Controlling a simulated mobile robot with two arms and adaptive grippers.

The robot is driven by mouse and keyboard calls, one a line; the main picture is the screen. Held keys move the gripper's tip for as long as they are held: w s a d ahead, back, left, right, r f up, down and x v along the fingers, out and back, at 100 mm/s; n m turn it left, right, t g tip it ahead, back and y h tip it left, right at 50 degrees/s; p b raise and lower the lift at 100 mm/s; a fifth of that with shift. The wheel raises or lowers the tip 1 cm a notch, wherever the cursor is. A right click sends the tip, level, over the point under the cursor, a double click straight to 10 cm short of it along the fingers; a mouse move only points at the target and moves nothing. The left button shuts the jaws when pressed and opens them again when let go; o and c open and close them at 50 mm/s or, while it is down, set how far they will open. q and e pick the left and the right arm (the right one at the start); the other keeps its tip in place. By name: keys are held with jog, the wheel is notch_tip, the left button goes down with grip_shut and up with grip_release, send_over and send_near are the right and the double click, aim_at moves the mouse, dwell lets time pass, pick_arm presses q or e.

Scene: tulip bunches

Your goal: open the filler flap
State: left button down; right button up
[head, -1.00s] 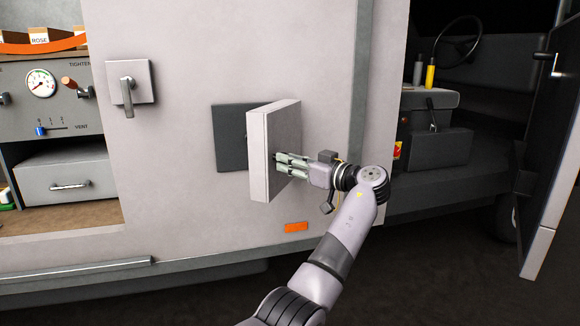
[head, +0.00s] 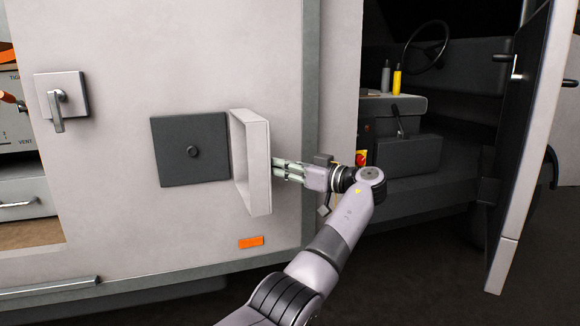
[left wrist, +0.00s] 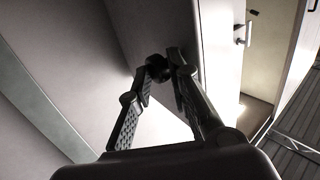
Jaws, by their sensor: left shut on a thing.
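The filler flap (head: 252,163) is a pale square panel on the van's side. It stands swung out to the right, roughly square to the wall. The dark recess plate (head: 180,166) with a small round cap (head: 193,152) shows uncovered to its left. My left gripper (head: 279,169) is at the flap's outer face. In the left wrist view its fingers (left wrist: 158,78) close around a dark round knob (left wrist: 158,64) on the flap. The head view hides the knob behind the fingers. My right gripper is in neither view.
A latch handle (head: 58,108) is on the wall to the left, and an orange marker (head: 251,242) sits below the flap. The open cab with a steering wheel (head: 427,46) and an open door (head: 522,150) are on the right.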

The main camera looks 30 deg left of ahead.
pick_arm(q)
jog(key=shift+w+a+r+n+g, duration=0.2)
jog(key=shift+a+n+g, duration=0.1)
jog(key=shift+a, duration=0.25)
jog(key=c, duration=1.9)
grip_release()
jog(key=shift+o, duration=1.3)
jog(key=shift+s+a, duration=0.15)
jog(key=shift+a, duration=0.15)
jog(key=o, duration=0.3)
jog(key=shift+a+f, duration=0.2)
jog(key=shift+o, duration=0.2)
jog(key=d, duration=1.2)
jog(key=shift+d, duration=0.25)
